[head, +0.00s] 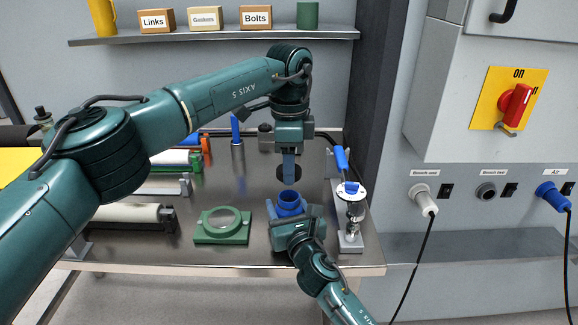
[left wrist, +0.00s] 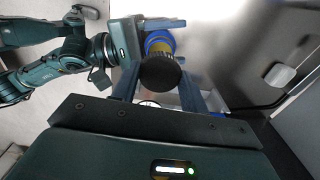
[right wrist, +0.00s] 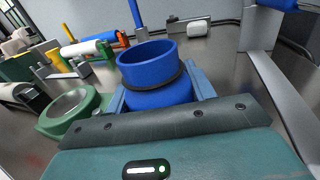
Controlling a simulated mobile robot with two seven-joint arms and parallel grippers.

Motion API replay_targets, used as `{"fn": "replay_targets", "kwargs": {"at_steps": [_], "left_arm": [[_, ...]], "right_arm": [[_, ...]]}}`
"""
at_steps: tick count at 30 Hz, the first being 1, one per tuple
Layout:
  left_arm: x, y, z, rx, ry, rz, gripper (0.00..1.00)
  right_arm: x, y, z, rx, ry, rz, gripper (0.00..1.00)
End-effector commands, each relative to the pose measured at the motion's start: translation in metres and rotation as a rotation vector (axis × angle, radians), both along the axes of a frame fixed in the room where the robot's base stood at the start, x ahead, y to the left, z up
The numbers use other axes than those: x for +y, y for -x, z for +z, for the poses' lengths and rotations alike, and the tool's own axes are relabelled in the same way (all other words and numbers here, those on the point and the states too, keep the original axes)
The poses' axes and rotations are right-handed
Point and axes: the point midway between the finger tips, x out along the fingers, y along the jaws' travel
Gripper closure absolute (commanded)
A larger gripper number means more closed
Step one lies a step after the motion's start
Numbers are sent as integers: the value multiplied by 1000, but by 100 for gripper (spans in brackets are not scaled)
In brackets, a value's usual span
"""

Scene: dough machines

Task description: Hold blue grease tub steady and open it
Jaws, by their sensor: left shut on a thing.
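The blue grease tub (head: 290,203) stands upright on the steel bench, its top open. In the right wrist view the tub (right wrist: 150,66) shows an open round mouth and a dark ring around its body. My right gripper (head: 292,215) has a finger on each side of the tub, shut on it. My left gripper (head: 289,181) is above the tub, shut on a round black lid (head: 282,173), which is tilted and apart from the tub. In the left wrist view the lid (left wrist: 160,76) sits between the fingers and partly hides the tub (left wrist: 160,42).
A green frame with a round window (head: 222,224) lies left of the tub. A metal device with a blue lever (head: 350,205) stands close on the right. Rollers (head: 125,213) lie farther left. A shelf (head: 230,36) hangs above the bench, and a grey wall edge is at right.

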Motion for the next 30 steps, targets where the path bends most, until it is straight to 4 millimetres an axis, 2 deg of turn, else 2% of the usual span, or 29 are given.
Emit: {"fn": "replay_targets", "kwargs": {"at_steps": [1, 8, 17, 22, 30], "left_arm": [[0, 0, 0, 0, 0, 0, 83], [0, 0, 0, 0, 0, 0, 83], [0, 0, 1, 0, 0, 1, 83], [0, 0, 5, 0, 0, 1, 83], [0, 0, 9, 0, 0, 1, 83]], "right_arm": [[0, 0, 0, 1, 0, 0, 42], [0, 0, 0, 0, 0, 0, 23], [-1, 3, 0, 0, 0, 0, 23], [-8, 25, 0, 2, 2, 1, 23], [-26, 81, -1, 2, 1, 2, 23]]}}
